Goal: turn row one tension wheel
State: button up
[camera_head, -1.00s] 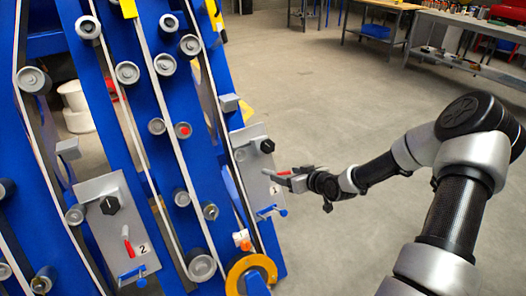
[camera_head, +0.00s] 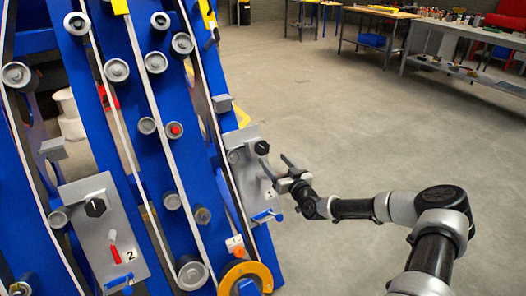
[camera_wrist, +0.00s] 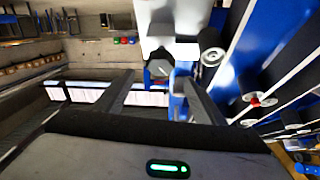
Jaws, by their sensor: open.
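The right grey panel (camera_head: 243,165) on the blue frame carries a black knob (camera_head: 262,147) and a small label. A yellow-orange wheel (camera_head: 232,277) stands below it, beside a white tag marked 1 (camera_head: 234,241) and a small orange knob (camera_head: 239,253). I cannot tell for certain which of these is the row one tension wheel. My gripper (camera_head: 277,167) is open and empty, close to the panel just below the black knob. In the wrist view, the black knob (camera_wrist: 158,68) shows between and beyond the fingers of my gripper (camera_wrist: 157,84), apparently not touched.
The left grey panel (camera_head: 89,235), marked 2, has a black knob, a red lever and a blue handle. Rollers and belts cover the blue frame. A blue handle (camera_head: 266,215) sticks out below my gripper. The floor (camera_head: 345,140) to the right is clear; workbenches (camera_head: 455,35) stand behind.

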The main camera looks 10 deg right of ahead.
aim_at(263, 148)
jog(key=b+x, duration=0.2)
jog(key=x, duration=0.7)
jog(key=shift+w, duration=0.35)
jog(key=shift+c, duration=0.4)
jog(key=c, duration=1)
jog(key=shift+a, duration=0.1)
